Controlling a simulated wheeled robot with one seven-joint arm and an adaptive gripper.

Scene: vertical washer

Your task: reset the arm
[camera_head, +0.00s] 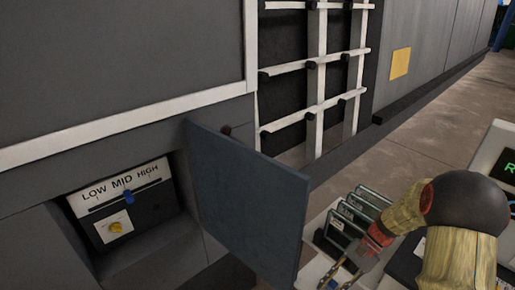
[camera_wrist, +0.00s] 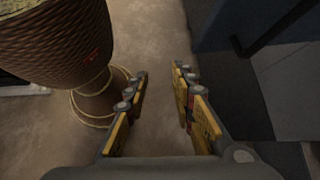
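My arm (camera_head: 440,215) is at the lower right of the head view, bent at a dark rounded joint. My gripper (camera_wrist: 160,88) is open in the wrist view, its two yellow-and-dark fingers apart with bare floor between them. Nothing is held. In the head view the gripper end points down and left, right of the open door panel (camera_head: 245,205). Its fingertips are hard to make out there.
Several slotted plates (camera_head: 352,215) stand close by the arm. A white-barred rack (camera_head: 313,80) is behind. Floor (camera_head: 425,130) is clear farther back.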

